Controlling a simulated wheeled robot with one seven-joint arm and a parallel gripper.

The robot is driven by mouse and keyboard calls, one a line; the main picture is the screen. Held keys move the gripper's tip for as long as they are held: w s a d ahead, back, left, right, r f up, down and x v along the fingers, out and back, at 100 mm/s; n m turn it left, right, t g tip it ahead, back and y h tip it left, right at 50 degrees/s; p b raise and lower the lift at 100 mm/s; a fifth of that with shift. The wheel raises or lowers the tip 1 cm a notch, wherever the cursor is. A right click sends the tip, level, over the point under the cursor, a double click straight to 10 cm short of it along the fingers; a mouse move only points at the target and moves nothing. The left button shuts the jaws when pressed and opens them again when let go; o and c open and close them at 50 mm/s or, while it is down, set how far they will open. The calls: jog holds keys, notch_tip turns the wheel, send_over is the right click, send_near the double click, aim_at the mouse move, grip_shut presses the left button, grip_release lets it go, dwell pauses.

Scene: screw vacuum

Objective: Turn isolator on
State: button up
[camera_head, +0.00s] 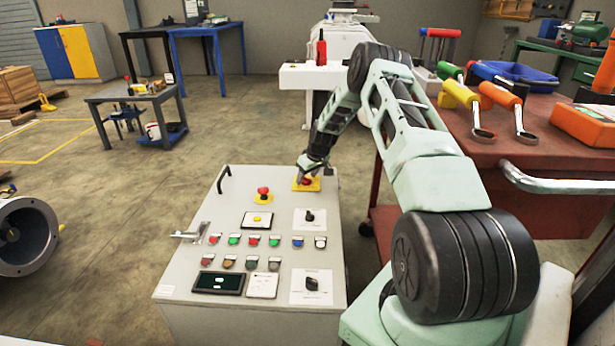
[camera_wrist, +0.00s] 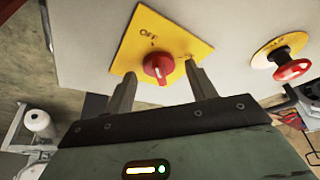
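The isolator is a red rotary knob (camera_wrist: 158,68) on a yellow plate (camera_wrist: 190,38) marked OFF, at the top right corner of the grey control panel. In the head view the yellow plate (camera_head: 298,185) shows beneath my gripper (camera_head: 306,178), which hides part of the knob. In the wrist view my gripper (camera_wrist: 160,88) is open, with one finger on each side of the knob. The fingers look apart from the knob. Whether the fingertips touch the plate cannot be told.
A red emergency-stop button (camera_head: 263,191) on a yellow plate stands left of the isolator. The control panel (camera_head: 185,265) carries several small buttons and two black rotary switches (camera_head: 309,216). A red tool cart (camera_head: 560,165) stands right of my arm.

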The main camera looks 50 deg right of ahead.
jog(key=c, duration=0.8)
jog(key=shift+c, duration=0.2)
jog(key=shift+r, duration=0.1)
jog(key=m+h+p, duration=0.1)
jog(key=m+p, duration=0.1)
jog(key=shift+a+r+m, duration=0.1)
jog(key=shift+a+m, duration=0.05)
jog(key=shift+m, duration=0.25)
jog(key=m+p, duration=0.1)
jog(key=m, duration=0.1)
jog(key=m+g+h, duration=0.1)
jog(key=m, duration=0.1)
jog(key=shift+w+a+h+p, duration=0.1)
jog(key=shift+h+p, duration=0.2)
jog(key=shift+p, duration=0.05)
jog(key=m+g, duration=0.1)
jog(key=m, duration=0.2)
jog(key=shift+f+h, duration=0.2)
jog(key=shift+h, duration=0.2)
jog(key=m+g+b, duration=0.1)
jog(key=m, duration=0.2)
jog(key=shift+w+f+m+h, duration=0.1)
jog(key=shift+w+m+h, duration=0.05)
jog(key=shift+m+h, duration=0.2)
jog(key=m+g+b, duration=0.1)
jog(key=m+b, duration=0.1)
jog(key=m, duration=0.2)
jog(key=shift+g, duration=0.4)
jog(key=shift+w+m, duration=0.1)
jog(key=shift+m, duration=0.15)
